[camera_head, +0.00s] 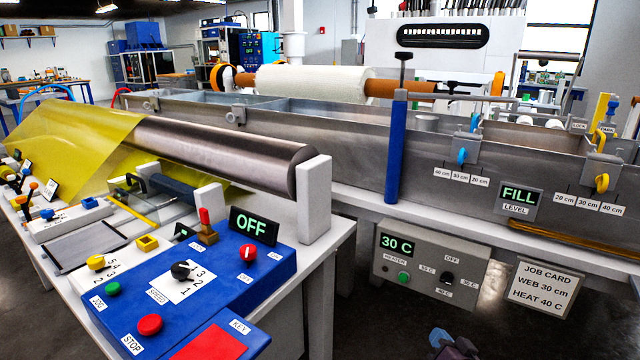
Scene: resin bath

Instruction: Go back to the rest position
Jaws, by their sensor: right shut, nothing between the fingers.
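My right gripper (452,343) shows only at the bottom edge of the head view, right of the middle. Its dark fingertips are shut with nothing between them. It is over the dark floor, below the heater box (430,268), and appears apart from everything. The rest of the right arm is cut off by the frame edge. My left gripper is not in view.
A blue control box (215,275) reading OFF stands on the white table (318,262) at left, beside a metal roller (220,150) with yellow film (75,135). The long steel bath (350,145) lies behind. A job card (541,287) hangs at right.

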